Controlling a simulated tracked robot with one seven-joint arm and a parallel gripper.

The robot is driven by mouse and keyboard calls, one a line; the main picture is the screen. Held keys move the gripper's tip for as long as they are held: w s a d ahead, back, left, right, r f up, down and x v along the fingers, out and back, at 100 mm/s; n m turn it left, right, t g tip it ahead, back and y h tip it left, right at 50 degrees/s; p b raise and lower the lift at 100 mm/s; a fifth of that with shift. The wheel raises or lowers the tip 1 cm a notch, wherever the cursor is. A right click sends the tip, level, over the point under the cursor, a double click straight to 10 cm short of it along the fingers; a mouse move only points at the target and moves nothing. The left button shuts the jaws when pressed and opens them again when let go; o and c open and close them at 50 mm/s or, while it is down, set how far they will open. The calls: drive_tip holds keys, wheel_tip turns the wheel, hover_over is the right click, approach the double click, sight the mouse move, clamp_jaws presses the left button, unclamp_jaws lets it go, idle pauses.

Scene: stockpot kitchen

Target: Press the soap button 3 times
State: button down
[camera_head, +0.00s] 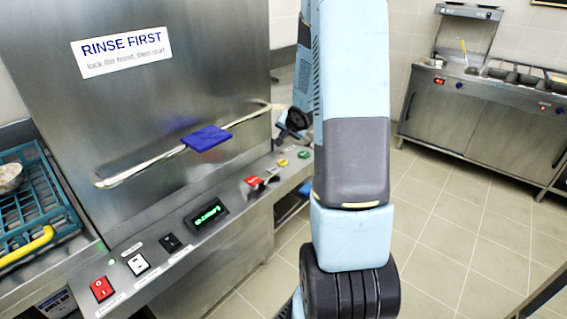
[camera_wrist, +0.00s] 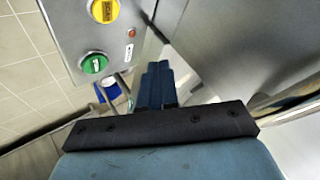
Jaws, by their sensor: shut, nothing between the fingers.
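A control panel (camera_head: 224,237) runs along the front of a steel hooded machine. At its far end in the head view are a yellow button (camera_head: 283,162) and a green button (camera_head: 303,154). In the wrist view the yellow button (camera_wrist: 103,10) is at the top and the green button (camera_wrist: 94,63) is below it. Their labels are too small to read, so I cannot tell which is the soap button. My gripper (camera_wrist: 156,68) is shut and empty, right of the green button in the wrist view, with no visible contact.
The hood has a long bar handle (camera_head: 145,166) with a blue pad (camera_head: 207,138). Nearer panel controls include a red switch (camera_head: 102,289), a white switch (camera_head: 138,264) and a green-lit display (camera_head: 207,214). A blue rack (camera_head: 30,213) stands left. Tiled floor (camera_head: 450,235) is open at right.

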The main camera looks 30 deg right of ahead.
sight(284, 163)
drive_tip(key=shift+f, duration=4.4)
drive_tip(key=shift+s+f, duration=0.1)
drive_tip(key=shift+f, duration=0.7)
drive_tip(key=shift+r, duration=0.9)
drive_tip(key=shift+r, duration=0.1)
drive_tip(key=shift+r, duration=2.4)
